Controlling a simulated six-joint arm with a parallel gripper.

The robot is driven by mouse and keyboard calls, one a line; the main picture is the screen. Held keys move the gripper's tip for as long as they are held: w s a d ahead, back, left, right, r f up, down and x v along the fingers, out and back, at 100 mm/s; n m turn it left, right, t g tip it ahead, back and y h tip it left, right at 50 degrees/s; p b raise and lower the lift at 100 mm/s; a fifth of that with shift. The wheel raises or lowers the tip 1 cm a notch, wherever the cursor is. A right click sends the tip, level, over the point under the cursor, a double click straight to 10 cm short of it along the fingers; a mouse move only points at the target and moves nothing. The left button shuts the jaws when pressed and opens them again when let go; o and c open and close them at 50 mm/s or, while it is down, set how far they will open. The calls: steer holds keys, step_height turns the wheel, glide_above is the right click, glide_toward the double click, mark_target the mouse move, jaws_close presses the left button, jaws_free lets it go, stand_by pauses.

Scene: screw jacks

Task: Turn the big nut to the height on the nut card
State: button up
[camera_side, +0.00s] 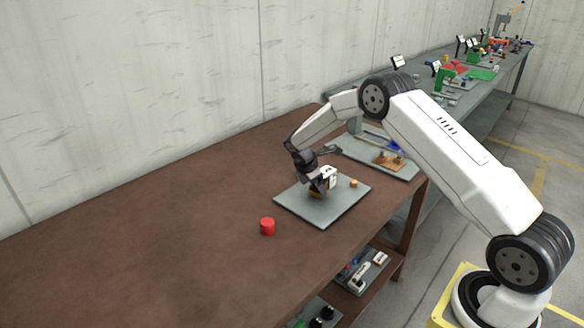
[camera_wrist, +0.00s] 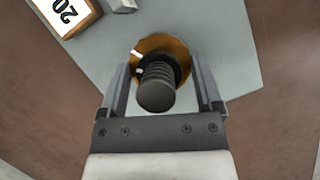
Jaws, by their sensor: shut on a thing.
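The big nut (camera_wrist: 179,48) is a round orange-brown disc around a dark threaded screw (camera_wrist: 157,92) in the wrist view. A small white mark shows at its left edge. My gripper (camera_wrist: 163,72) has one finger on each side of the nut and is shut on it. In the side view my gripper (camera_side: 317,188) points down over the grey plate (camera_side: 330,210) and hides most of the nut. The nut card (camera_wrist: 68,12), white on a wooden block, reads 20 and stands at the top left of the wrist view. The nut's height cannot be read.
A red cylinder (camera_side: 267,226) stands on the brown table (camera_side: 180,240) in front of the plate. A small tan block (camera_side: 354,184) is on the plate's right part. Another grey plate with parts (camera_side: 400,170) lies behind. The table's left side is clear.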

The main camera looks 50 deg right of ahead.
steer(key=m, duration=0.2)
steer(key=m+g+y, duration=0.1)
steer(key=m, duration=0.1)
steer(key=shift+w+d+r+m, duration=0.1)
steer(key=shift+w+m, duration=0.1)
steer(key=shift+m, duration=0.1)
steer(key=m, duration=0.2)
steer(key=m+g+y, duration=0.1)
steer(key=m, duration=0.1)
steer(key=shift+w+d+m, duration=0.1)
steer(key=shift+d+m, duration=0.05)
steer(key=shift+m, duration=0.15)
steer(key=m+y, duration=0.1)
steer(key=m, duration=0.1)
steer(key=m+y, duration=0.1)
steer(key=m, duration=0.1)
steer(key=shift+d+r+m+g, duration=0.1)
steer(key=shift+r+m+g, duration=0.05)
steer(key=shift+m+g, duration=0.15)
steer(key=shift+d+m+y, duration=0.1)
steer(key=shift+m+y, duration=0.7)
steer(key=shift+m, duration=1.1)
steer(key=o, duration=0.9)
steer(key=shift+o, duration=0.7)
